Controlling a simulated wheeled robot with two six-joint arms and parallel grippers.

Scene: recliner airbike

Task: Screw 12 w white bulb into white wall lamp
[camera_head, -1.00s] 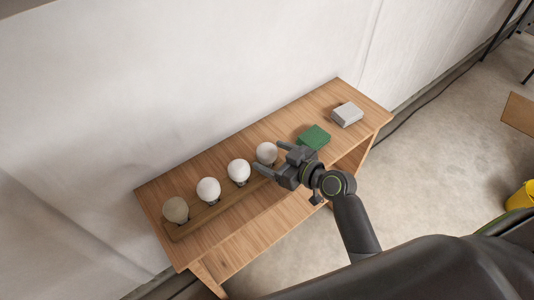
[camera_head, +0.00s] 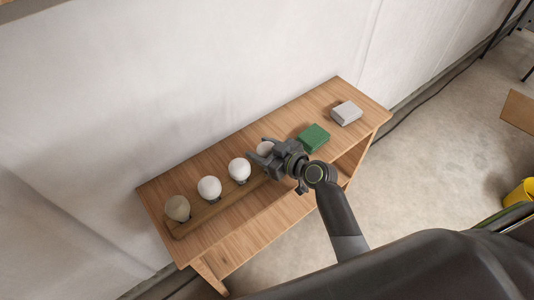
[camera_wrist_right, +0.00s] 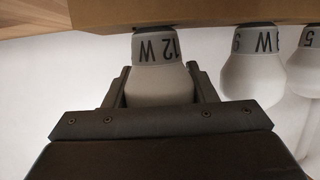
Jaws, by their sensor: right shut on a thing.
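The 12 W white bulb (camera_wrist_right: 158,75) is between the fingers of my right gripper (camera_wrist_right: 160,88) in the right wrist view, its "12 W" label showing on the collar. In the head view my right gripper (camera_head: 264,153) is shut on this bulb (camera_head: 265,148), the one nearest the green box, partly hidden by the fingers. The bulb's collar end still meets the wooden holder (camera_head: 215,210). My left gripper is not in view. No white wall lamp can be made out.
Other bulbs stand in the holder: a white one (camera_head: 239,169), another white one (camera_head: 209,187) and a beige one (camera_head: 177,208). A green box (camera_head: 313,138) and a grey box (camera_head: 346,113) lie on the wooden table (camera_head: 240,245). A wall stands behind it.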

